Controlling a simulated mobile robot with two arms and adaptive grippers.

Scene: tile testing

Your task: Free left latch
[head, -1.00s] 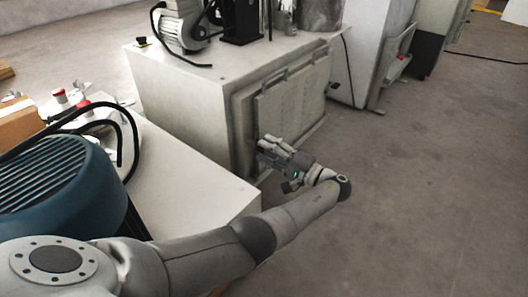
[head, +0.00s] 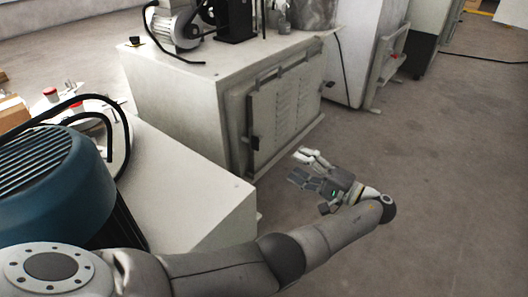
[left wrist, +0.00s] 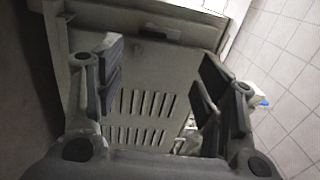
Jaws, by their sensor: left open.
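A pale louvered panel (head: 290,112) covers the front of the grey machine cabinet. A small dark latch (head: 256,143) sits at its left edge, low down, in the head view. My left gripper (head: 298,167) is open and empty. It is to the right of the latch, in front of the panel and apart from it. In the left wrist view the open fingers (left wrist: 156,80) frame the panel (left wrist: 152,82) with its slots. A dark fitting (left wrist: 150,34) shows near the panel edge there; I cannot tell whether it is the same latch. My right gripper is not in view.
A white worktop (head: 185,180) lies left of my arm, with a blue ribbed motor housing (head: 55,185) in front. A motor (head: 175,25) stands on the cabinet (head: 180,90). The grey floor (head: 430,150) to the right is clear.

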